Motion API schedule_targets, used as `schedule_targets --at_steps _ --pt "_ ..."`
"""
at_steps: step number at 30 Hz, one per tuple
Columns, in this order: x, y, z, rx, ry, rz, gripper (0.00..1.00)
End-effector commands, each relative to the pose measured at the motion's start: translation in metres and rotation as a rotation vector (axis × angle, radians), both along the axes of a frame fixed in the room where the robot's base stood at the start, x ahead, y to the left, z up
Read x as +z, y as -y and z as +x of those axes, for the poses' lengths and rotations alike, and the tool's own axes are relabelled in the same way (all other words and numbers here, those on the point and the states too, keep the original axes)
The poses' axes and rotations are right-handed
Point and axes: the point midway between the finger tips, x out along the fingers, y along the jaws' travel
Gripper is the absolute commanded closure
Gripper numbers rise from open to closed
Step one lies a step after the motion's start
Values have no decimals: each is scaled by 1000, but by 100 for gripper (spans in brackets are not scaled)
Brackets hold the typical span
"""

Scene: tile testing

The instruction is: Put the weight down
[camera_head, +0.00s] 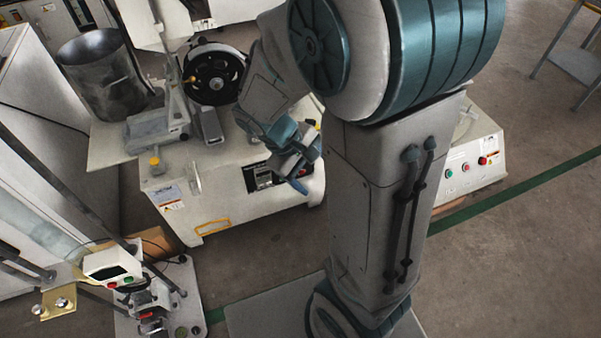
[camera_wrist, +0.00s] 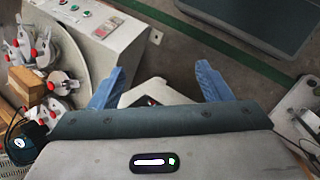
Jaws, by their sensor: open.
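My gripper (camera_head: 304,170) is in front of the upper part of a white machine cabinet (camera_head: 225,185) in the head view. In the wrist view its two blue fingers (camera_wrist: 160,68) are spread wide apart and grip nothing. I cannot clearly make out a weight in either view. My arm hides part of the cabinet top in the head view.
A metal drum (camera_head: 103,80) and a black-wheeled device (camera_head: 213,75) stand on the cabinet. A small tester with a display (camera_head: 112,265) is at lower left. A button machine (camera_head: 470,160) stands at right. The wrist view shows red-knobbed clamps (camera_wrist: 40,50).

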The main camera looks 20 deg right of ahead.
Motion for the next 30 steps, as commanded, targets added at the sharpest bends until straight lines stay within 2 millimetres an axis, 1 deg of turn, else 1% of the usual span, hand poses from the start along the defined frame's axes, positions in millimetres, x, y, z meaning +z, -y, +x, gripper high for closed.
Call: schedule_targets --at_steps 1,6,12,18,30 --pt "10 -3 -8 -62 44 63 28" --pt "37 -22 -31 -242 172 253 28" --pt "61 -40 -47 -376 291 403 28" --pt "68 -46 -51 -415 332 453 28" --pt "68 -46 -51 -416 331 453 28"
